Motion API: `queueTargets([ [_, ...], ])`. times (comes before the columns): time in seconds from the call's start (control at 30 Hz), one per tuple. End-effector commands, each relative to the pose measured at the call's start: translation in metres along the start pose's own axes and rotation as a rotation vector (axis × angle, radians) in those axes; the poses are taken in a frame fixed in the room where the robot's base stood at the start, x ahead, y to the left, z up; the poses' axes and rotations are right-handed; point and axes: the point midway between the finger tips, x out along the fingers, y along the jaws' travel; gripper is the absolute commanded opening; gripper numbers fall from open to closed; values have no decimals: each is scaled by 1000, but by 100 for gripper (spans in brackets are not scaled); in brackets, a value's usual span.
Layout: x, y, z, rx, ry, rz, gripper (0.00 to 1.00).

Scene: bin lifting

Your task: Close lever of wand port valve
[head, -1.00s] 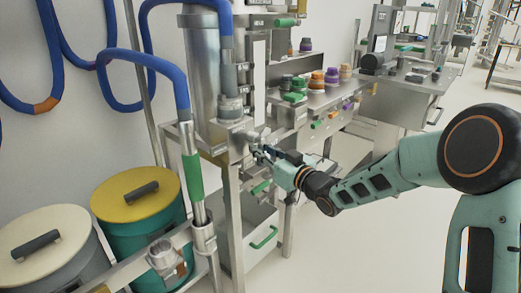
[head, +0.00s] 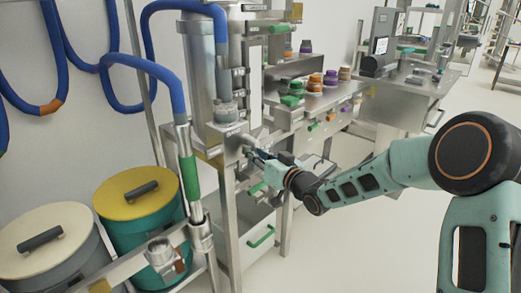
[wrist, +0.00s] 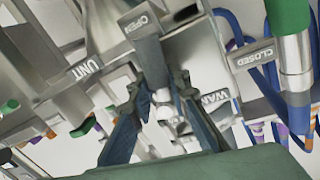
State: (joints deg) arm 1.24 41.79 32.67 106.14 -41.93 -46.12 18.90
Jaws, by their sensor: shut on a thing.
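The wand port valve (head: 240,148) is on the metal frame below the tall steel cylinder. My gripper (head: 254,155) is at it, coming from the right. In the wrist view, my gripper's two dark fingers (wrist: 160,92) close around the valve's lever (wrist: 150,62), a dark grey bar. The lever's far end lies beside the OPEN label (wrist: 140,20). The CLOSED label (wrist: 255,54) is apart from it, to the right. A partly hidden label starting "WAN" (wrist: 216,101) is beside the right finger. In the head view, the lever is mostly hidden by my gripper.
A hose wand with a green grip (head: 190,177) stands left of the valve. A yellow-lidded bin (head: 125,207) and a cream-lidded bin (head: 45,250) are at lower left. A bench with coloured caps (head: 325,95) is behind. The floor at right is open.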

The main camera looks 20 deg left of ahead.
Motion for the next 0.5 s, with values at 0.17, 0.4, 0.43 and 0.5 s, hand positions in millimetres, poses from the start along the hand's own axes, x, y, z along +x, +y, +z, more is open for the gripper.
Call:
queueTargets([
  [0.17, 6, -9, -3, 116, -25, 0, 0],
  [0.4, 6, -15, -7, 336, -68, 2, 0],
  [0.43, 6, -16, -7, 364, -73, 3, 0],
  [0.5, 6, -18, -8, 430, -87, 2, 0],
])
